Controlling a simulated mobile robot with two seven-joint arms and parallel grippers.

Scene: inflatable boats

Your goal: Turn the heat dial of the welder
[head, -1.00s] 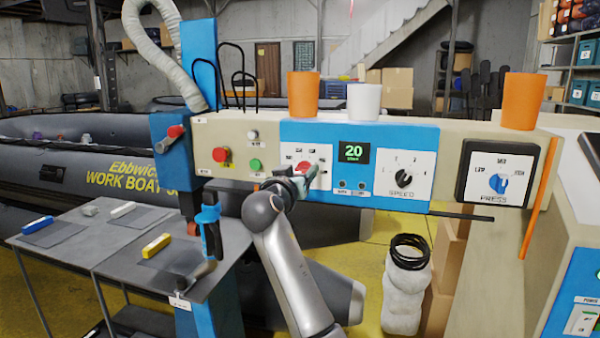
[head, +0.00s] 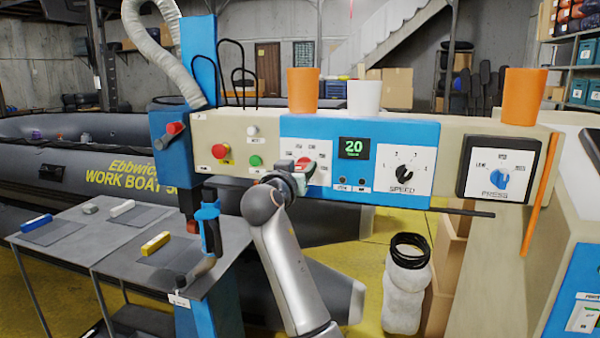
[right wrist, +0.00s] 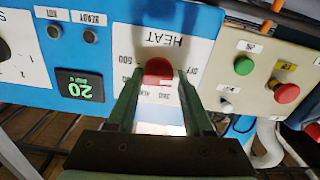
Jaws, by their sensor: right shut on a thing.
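The welder's long cream and blue panel (head: 460,145) runs across the head view. Its red heat dial (head: 306,163) sits on a white plate left of the display reading 20. My right gripper (head: 298,172) is at this dial, partly covering it and the plate. In the right wrist view the red dial (right wrist: 158,70) sits between the two fingertips of my right gripper (right wrist: 156,78), under the upside-down word HEAT. The fingers are shut on the dial. The fingers and the angle hide its pointer. My left gripper is not in view.
A black speed knob (head: 404,155) and a blue press knob (head: 499,178) are to the right. A red button (head: 220,151) and a green button (head: 255,160) are close on the left. Two orange cups and a white cup (head: 364,98) stand on top. A grey table (head: 110,240) is lower left.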

